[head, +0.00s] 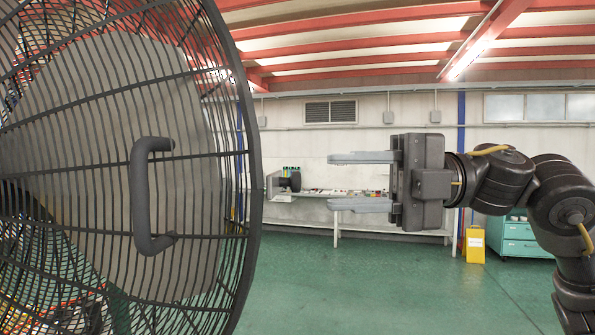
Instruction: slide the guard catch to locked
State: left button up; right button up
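A large round wire guard (252,150) with a dark rim fills the left of the head view, close to me. A grey U-shaped handle (141,200) stands upright on its mesh. I cannot make out the guard catch for certain. A small grey and dark block (283,182) shows just right of the rim; I cannot tell whether it belongs to the guard or stands on the bench behind. My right gripper (361,181) is open and empty, its two fingers pointing left, apart from the rim and the handle. My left gripper is not in view.
A large grey rounded body (100,130) shows through the mesh. A long workbench (400,232) with small items runs along the far wall. A yellow bin (475,245) and a teal cabinet (520,240) stand at the right. The green floor (370,290) ahead is clear.

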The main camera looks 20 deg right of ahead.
aim_at(297, 182)
jog(key=a+p, duration=0.1)
jog(key=a, duration=0.2)
jog(key=w+a, duration=0.1)
jog(key=a, duration=0.2)
jog(key=shift+w+a+p, duration=0.1)
jog(key=shift+a+p, duration=0.1)
jog(key=shift+p, duration=0.2)
grip_shut()
